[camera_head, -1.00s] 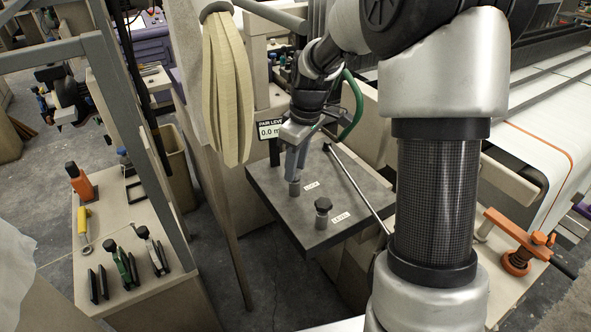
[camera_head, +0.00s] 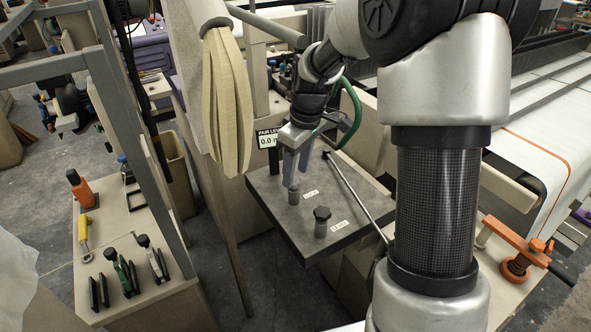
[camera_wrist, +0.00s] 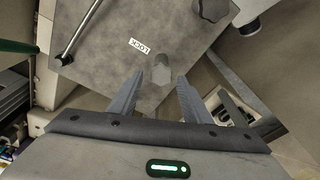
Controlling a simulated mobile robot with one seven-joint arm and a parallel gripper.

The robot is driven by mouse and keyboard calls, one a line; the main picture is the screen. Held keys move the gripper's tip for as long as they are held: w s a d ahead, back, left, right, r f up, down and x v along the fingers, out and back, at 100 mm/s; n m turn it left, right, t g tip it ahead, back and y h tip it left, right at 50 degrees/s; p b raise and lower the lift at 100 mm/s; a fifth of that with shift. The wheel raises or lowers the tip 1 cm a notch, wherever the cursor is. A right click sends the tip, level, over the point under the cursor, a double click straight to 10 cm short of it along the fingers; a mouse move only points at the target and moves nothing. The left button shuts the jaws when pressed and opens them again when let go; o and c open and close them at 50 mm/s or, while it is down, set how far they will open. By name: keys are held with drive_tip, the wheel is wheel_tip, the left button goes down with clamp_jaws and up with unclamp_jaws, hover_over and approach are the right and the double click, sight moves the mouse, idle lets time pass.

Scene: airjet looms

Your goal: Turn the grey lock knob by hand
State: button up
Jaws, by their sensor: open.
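The grey lock knob (camera_wrist: 160,70) stands on the dark grey plate beside a white LOCK label (camera_wrist: 139,46). In the head view the knob (camera_head: 294,195) shows just below my fingertips. My gripper (camera_wrist: 158,80) points down at it with its fingers open. In the wrist view the knob appears between the fingertips; I cannot tell whether either finger touches it. A second knob (camera_head: 321,221) stands nearer the front of the plate beside a label that seems to read LEVEL.
A thin rod (camera_head: 357,198) with a dark tip slants across the plate (camera_head: 277,222). A small display (camera_head: 268,138) reading "PAIR LEVEL" stands behind. A cream hank (camera_head: 228,100) hangs to the left. A bench with tools (camera_head: 135,235) is further left.

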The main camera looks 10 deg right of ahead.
drive_tip(key=shift+w+a+r, duration=0.1)
drive_tip(key=shift+a+r, duration=0.05)
drive_tip(key=shift+r, duration=0.2)
wheel_tip(320, 180, up, 4)
drive_tip(key=p, duration=0.2)
drive_tip(key=shift+w+f+p, duration=0.1)
drive_tip(key=shift+f+p, duration=0.05)
drive_tip(key=shift+p, duration=0.15)
drive_tip(key=shift+a+r+p, duration=0.15)
drive_tip(key=shift+r+p, duration=0.3)
drive_tip(key=shift+r, duration=0.25)
drive_tip(key=shift+f, duration=0.1)
